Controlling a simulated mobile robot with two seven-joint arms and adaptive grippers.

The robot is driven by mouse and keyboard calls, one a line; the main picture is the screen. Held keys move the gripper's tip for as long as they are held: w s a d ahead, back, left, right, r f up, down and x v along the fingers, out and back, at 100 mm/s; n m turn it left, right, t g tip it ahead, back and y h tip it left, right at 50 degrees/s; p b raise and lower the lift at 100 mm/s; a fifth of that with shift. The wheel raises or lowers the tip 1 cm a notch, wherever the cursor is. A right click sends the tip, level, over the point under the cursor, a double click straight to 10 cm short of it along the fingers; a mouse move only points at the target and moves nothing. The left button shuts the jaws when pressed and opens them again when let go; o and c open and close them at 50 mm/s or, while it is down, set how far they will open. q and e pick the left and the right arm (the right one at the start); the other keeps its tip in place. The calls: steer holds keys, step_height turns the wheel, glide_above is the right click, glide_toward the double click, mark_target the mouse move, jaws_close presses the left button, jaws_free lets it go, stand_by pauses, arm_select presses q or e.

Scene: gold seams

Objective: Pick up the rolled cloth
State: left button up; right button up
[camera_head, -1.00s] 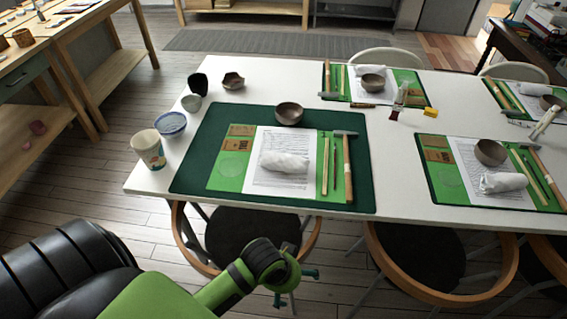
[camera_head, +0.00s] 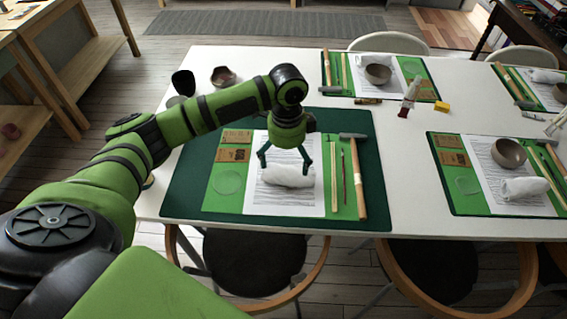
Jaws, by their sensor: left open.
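A white rolled cloth (camera_head: 289,175) lies on a printed sheet (camera_head: 284,203) on the dark green mat (camera_head: 180,200) nearest my left arm. My left gripper (camera_head: 284,163) is open and points down, just above the cloth or at its far side, with a fingertip near each end. I cannot tell whether the fingers touch it. The gripper hides the bowl's place behind it. Other white rolled cloths lie on the mat at the right (camera_head: 525,188), the far mat (camera_head: 371,58) and the far right mat (camera_head: 545,76). My right gripper is not in view.
A hammer (camera_head: 357,180) and thin tools (camera_head: 333,178) lie right of the sheet. Brown bowls (camera_head: 508,153) stand on other mats. A bottle (camera_head: 411,95) and a yellow block (camera_head: 441,106) stand mid-table. My arm covers the table's left part; bare table lies between the mats (camera_head: 405,180).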

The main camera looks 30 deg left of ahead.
mark_target(288, 174)
arm_select(q)
steer(key=shift+s+f, duration=0.1)
steer(key=shift+f, duration=0.15)
steer(key=f, duration=0.3)
steer(key=f+p, duration=0.1)
steer(key=f, duration=0.1)
steer(key=shift+d+f, duration=0.2)
steer(key=shift+d, duration=0.1)
steer(key=shift+f, duration=0.25)
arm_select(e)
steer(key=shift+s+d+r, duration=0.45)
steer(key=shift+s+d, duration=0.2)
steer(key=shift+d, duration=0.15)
arm_select(q)
steer(key=c, duration=0.9)
steer(key=shift+c, duration=0.5)
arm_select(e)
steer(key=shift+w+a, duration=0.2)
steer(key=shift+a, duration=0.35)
